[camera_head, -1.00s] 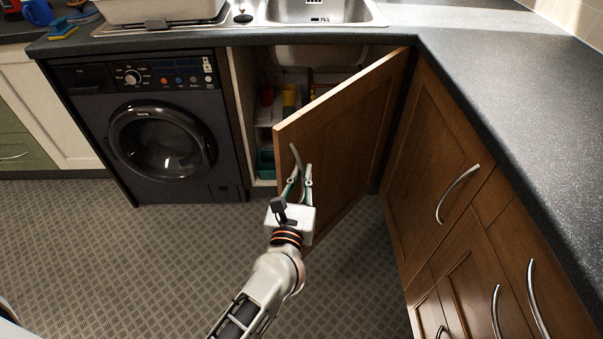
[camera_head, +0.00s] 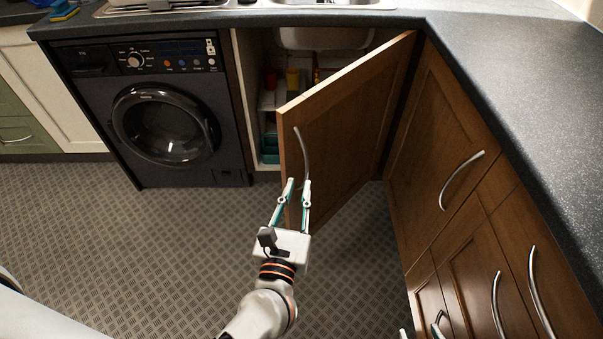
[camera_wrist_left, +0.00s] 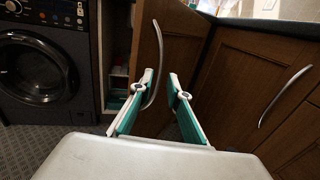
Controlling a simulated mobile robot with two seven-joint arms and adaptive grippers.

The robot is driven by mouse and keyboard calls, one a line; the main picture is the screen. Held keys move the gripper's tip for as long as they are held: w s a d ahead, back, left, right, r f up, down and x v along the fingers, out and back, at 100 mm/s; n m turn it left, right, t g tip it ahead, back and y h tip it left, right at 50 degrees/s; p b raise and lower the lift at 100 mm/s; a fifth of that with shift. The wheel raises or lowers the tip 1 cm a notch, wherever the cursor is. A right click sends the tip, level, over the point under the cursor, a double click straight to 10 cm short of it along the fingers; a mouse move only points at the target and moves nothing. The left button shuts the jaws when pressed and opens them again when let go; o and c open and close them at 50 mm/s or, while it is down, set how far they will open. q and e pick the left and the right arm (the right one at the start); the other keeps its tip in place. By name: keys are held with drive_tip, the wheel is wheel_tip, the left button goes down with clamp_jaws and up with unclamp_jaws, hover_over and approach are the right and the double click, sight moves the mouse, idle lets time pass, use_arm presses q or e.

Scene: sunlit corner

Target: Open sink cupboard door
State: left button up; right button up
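The wooden sink cupboard door (camera_head: 345,120) stands well open, swung out from the cabinet and hinged at its right. Its curved metal handle (camera_head: 301,150) is on the door face near the free edge; it also shows in the left wrist view (camera_wrist_left: 160,50). My left gripper (camera_head: 298,184) is open at the handle's lower end. In the left wrist view its fingertips (camera_wrist_left: 161,76) are apart, with the handle seen between them; I cannot tell whether they touch it. My right gripper (camera_head: 420,327) only shows its fingertips at the bottom edge, apart.
The open cupboard (camera_head: 270,90) shows a basin underside and containers. A dark washing machine (camera_head: 165,125) stands left of it. Wooden cabinets with handles (camera_head: 460,180) line the right, under a dark worktop (camera_head: 500,80). The patterned floor (camera_head: 150,240) is clear.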

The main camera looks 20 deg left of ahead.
use_arm(q)
drive_tip(key=shift+s+d, duration=0.1)
drive_tip(key=shift+s, duration=0.85)
drive_tip(key=shift+f, duration=0.15)
clamp_jaws()
drive_tip(key=w+a+f+m+g+h+b, duration=0.15)
drive_tip(key=w+a+f+m+h, duration=0.5)
drive_tip(key=m, duration=0.75)
drive_tip(key=a+r+m+g+h, duration=0.2)
drive_tip(key=a+m+h, duration=0.2)
drive_tip(key=a+m, duration=0.3)
drive_tip(key=a+r+m+g+h, duration=0.1)
drive_tip(key=a+r+m+h, duration=0.2)
drive_tip(key=a+m, duration=0.3)
drive_tip(key=w+d+p, duration=0.1)
drive_tip(key=w+d, duration=0.4)
drive_tip(key=d, duration=0.5)
drive_tip(key=shift+w+f, duration=0.25)
drive_tip(key=shift+w, duration=0.05)
